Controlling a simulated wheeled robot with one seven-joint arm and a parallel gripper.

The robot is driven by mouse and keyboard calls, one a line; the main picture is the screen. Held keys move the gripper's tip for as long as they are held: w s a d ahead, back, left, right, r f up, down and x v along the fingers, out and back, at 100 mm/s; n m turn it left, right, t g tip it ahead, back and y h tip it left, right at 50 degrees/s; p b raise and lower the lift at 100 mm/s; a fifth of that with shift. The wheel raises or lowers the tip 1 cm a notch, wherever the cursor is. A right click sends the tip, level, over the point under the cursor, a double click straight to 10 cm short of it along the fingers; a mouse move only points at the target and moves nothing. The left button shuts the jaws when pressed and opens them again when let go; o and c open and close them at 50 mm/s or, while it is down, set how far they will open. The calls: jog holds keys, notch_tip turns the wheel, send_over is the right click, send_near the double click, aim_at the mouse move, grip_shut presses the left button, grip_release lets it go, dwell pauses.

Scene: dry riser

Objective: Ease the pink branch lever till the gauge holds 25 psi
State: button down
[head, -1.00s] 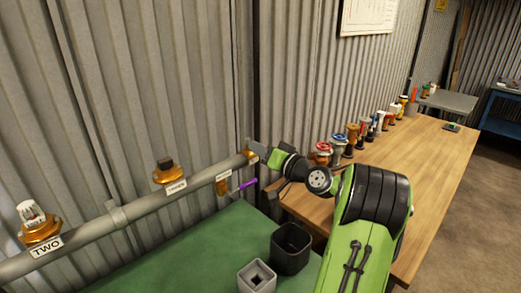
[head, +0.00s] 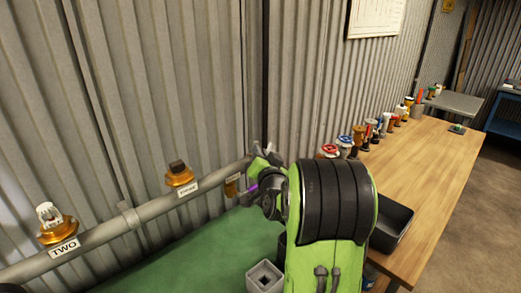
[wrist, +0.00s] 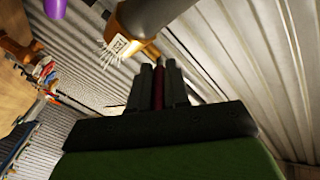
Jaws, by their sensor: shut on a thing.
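In the wrist view my gripper (wrist: 158,82) is shut on a narrow dark red-pink bar (wrist: 158,88), which looks like the pink lever in shadow. In the head view my gripper (head: 264,156) is at the right end of the grey pipe (head: 215,177); its fingertips and the lever there are hidden or too small to make out. A purple lever (head: 252,188) hangs by a brass branch fitting, partly behind my arm. It also shows in the wrist view (wrist: 54,8), apart from the fingers. No gauge face can be read.
Brass outlets (head: 57,227) and (head: 179,175) stand on the pipe. A green surface (head: 190,258) lies below, with a grey square holder (head: 264,277). A wooden bench (head: 430,165) on the right carries several coloured fittings and a dark bin (head: 392,228). Corrugated wall stands close behind.

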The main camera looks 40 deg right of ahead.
jog(key=shift+a+h, duration=0.1)
jog(key=shift+h, duration=0.2)
jog(key=c, duration=1.1)
grip_release()
jog(key=shift+f, duration=0.1)
